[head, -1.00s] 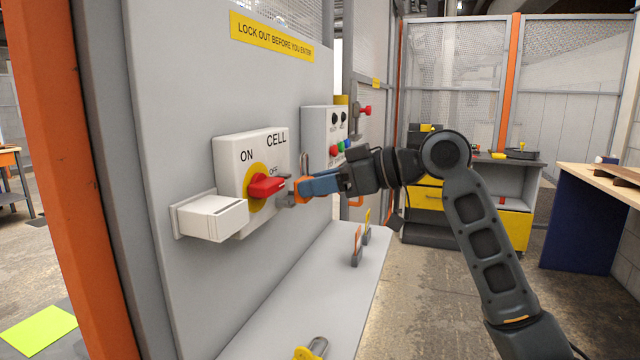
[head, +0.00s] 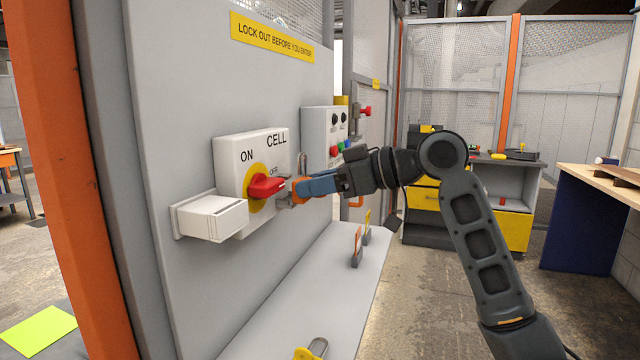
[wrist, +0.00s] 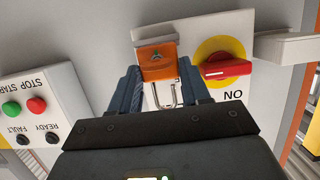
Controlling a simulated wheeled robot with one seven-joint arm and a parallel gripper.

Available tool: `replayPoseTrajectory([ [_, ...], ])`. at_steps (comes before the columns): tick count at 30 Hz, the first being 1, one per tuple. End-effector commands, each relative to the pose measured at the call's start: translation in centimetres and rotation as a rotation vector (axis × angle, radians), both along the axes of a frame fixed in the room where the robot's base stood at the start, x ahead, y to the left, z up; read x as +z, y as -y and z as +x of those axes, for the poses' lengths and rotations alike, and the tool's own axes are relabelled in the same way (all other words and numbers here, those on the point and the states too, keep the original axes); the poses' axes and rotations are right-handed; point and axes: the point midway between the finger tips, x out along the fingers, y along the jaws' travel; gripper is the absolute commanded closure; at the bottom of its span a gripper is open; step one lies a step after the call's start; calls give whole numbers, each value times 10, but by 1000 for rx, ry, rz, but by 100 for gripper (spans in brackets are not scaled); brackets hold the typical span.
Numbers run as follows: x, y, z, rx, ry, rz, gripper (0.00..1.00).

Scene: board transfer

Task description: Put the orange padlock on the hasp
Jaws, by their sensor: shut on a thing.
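My gripper (head: 303,187) is shut on the orange padlock (wrist: 157,62), which sits between the two blue fingers in the wrist view. Its silver shackle also shows in the head view (head: 303,163), pointing up. The padlock is close to the right side of the white CELL switch box (head: 230,160). The red handle (head: 266,187) on its yellow disc lies towards OFF. The hasp (head: 284,200) is a small grey part by the handle, mostly hidden by the gripper and padlock.
A white box (head: 210,218) juts out left of the switch. A control box with buttons (head: 322,133) is on the panel to the right. The grey shelf (head: 300,290) below holds a yellow padlock (head: 312,350) and upright tags (head: 358,245).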

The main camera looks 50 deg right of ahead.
Motion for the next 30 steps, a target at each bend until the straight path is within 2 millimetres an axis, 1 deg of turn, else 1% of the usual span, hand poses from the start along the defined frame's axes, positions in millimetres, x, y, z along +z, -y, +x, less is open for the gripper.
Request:
replayPoseTrajectory([
  [30,0,-7,19,-1,0,0,84],
])
